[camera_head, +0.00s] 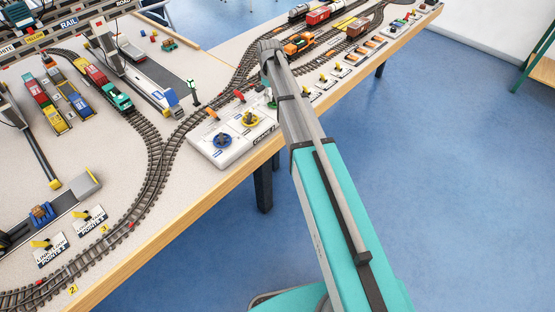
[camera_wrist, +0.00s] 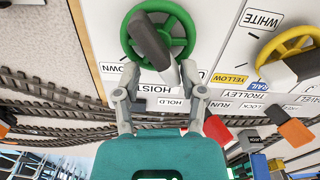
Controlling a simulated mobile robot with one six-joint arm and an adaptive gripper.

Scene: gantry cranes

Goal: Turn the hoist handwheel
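The green hoist handwheel (camera_wrist: 188,32) is at the top of the wrist view, on a white panel with HOIST and HOLD labels below it. A dark grey handle (camera_wrist: 148,40) stands out from the wheel towards the camera. My gripper (camera_wrist: 160,72) is open, its two fingers apart at the wheel's near rim. The handle's end lies between the fingertips in the picture, with gaps at both sides; I cannot tell whether a fingertip touches the rim.
The yellow handwheel (camera_wrist: 265,50) is to the right of the green one. The blue handwheel (camera_head: 222,140) is farther left on the panel (camera_head: 232,152). A red lever (camera_wrist: 216,130) and orange levers are close to my gripper. Train tracks (camera_head: 152,150) run behind the panel.

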